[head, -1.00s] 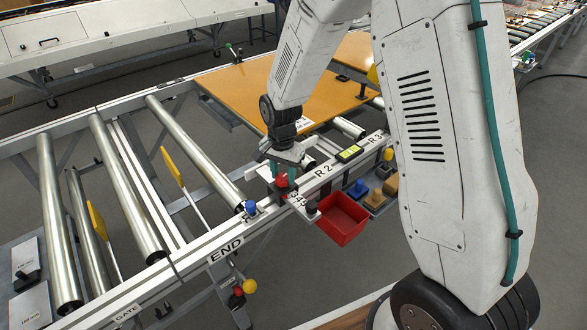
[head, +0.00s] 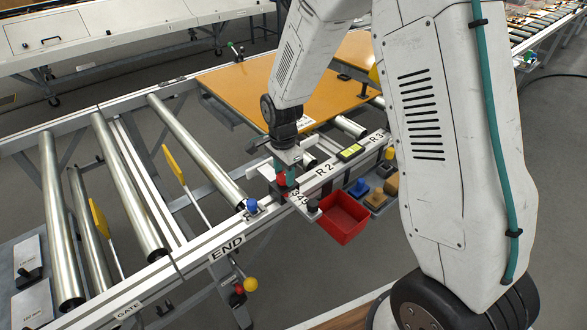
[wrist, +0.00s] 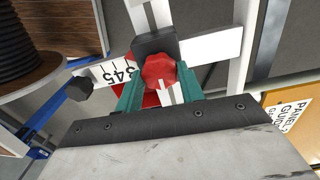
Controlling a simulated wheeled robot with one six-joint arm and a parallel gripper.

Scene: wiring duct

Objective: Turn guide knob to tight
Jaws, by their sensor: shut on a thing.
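The red lobed guide knob (wrist: 160,70) sits on a black block beside a scale strip (wrist: 115,74) with the figures 345. In the head view the knob (head: 281,180) shows at the rail's side, partly hidden by my fingers. My gripper (wrist: 161,82) has its two green fingers on either side of the knob and is shut on it. In the head view my gripper (head: 285,172) points down onto the knob from above. The knob's underside and its tightness mark cannot be made out.
A blue knob (head: 251,206) stands on the rail to the left. A red bin (head: 342,218) hangs just right of the gripper. Beyond it are small blue and tan blocks. Rollers and yellow paddles (head: 173,164) lie to the left; an orange panel (head: 245,85) lies behind.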

